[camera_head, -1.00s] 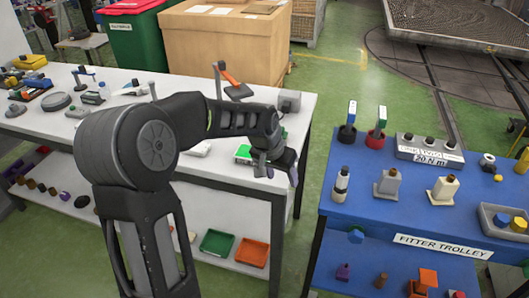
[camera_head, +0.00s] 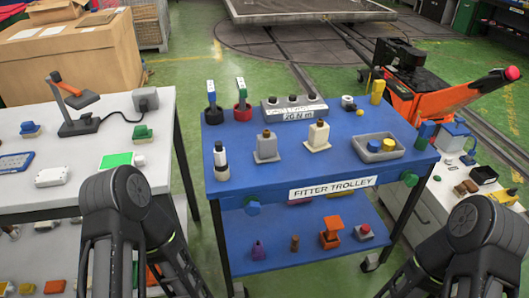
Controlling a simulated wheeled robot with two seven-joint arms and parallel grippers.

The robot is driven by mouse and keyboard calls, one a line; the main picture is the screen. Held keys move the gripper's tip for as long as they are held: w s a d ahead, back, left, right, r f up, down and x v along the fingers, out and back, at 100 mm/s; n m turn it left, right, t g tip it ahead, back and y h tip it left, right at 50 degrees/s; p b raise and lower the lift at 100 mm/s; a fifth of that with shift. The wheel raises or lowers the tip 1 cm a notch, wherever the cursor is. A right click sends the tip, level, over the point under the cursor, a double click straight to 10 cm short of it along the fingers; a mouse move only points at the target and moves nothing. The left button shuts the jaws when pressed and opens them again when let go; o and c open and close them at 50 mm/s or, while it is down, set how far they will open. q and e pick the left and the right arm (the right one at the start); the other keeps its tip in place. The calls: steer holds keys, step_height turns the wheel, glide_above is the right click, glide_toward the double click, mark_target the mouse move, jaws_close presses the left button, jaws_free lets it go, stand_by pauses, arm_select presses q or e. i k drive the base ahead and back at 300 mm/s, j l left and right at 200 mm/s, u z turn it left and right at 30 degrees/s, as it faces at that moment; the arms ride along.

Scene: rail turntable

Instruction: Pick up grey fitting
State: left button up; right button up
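Several grey pieces show, and I cannot tell for certain which is the grey fitting. Two grey-based blocks, one grey (camera_head: 266,146) and one cream (camera_head: 318,136), stand left of the tray. My left and right arm links show at the bottom left and bottom right. Both grippers are out of view.
The blue fitter trolley (camera_head: 240,168) also bears a grey torque block (camera_head: 293,109), a white-and-black bottle (camera_head: 220,158) and two coloured-handled tools. A white bench (camera_head: 75,180) stands left. An orange pallet truck (camera_head: 440,98) stands behind right, near another bench. The trolley's front middle is clear.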

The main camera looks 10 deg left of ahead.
mark_target(267, 151)
steer(key=i+l+u, duration=0.1)
steer(key=l, duration=0.35)
steer(key=i+l+u, duration=0.15)
steer(key=l, duration=0.35)
steer(key=i+l+u, duration=0.1)
steer(key=l, duration=0.4)
steer(key=i+l+u, duration=0.15)
steer(key=l, duration=0.35)
steer(key=i+l+u, duration=0.1)
steer(key=l, duration=0.45)
steer(key=i, duration=0.05)
